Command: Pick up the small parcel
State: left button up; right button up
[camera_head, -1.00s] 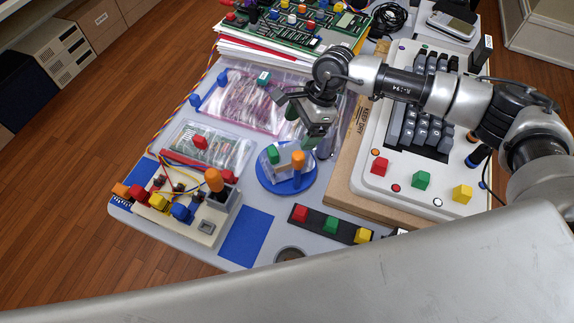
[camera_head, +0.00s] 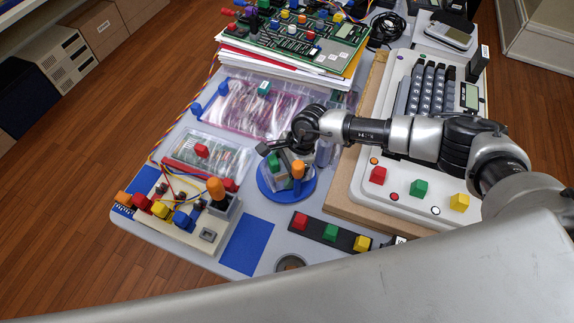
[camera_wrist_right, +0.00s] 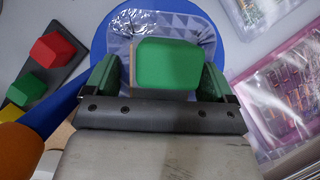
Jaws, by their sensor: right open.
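The small parcel (camera_head: 282,181) is a shiny, partly clear packet with a green block (camera_head: 274,163) on it. It sits on a round blue disc (camera_head: 288,196), beside an upright orange peg (camera_head: 298,171). My right gripper (camera_head: 284,157) is low over the parcel and partly hides it. In the right wrist view, my right gripper (camera_wrist_right: 158,80) is open, with its green-padded fingers on either side of the green block (camera_wrist_right: 170,63). The parcel's patterned silver surface (camera_wrist_right: 192,24) shows beyond. Whether the fingers touch anything cannot be told. My left gripper is out of view.
A strip (camera_head: 340,237) with red, green and yellow blocks lies in front. The keyboard case (camera_head: 400,187) stands right, under my right arm. A clear box with a circuit board (camera_head: 215,158) and a pegged device (camera_head: 195,233) are left. A pink bag (camera_head: 250,107) lies behind.

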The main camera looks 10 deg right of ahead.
jog(key=shift+a+f, duration=0.1)
jog(key=shift+f, duration=0.15)
jog(key=c, duration=1.1)
jog(key=shift+r, duration=0.1)
notch_tip(320, 180, up, 18)
jog(key=b, duration=0.3)
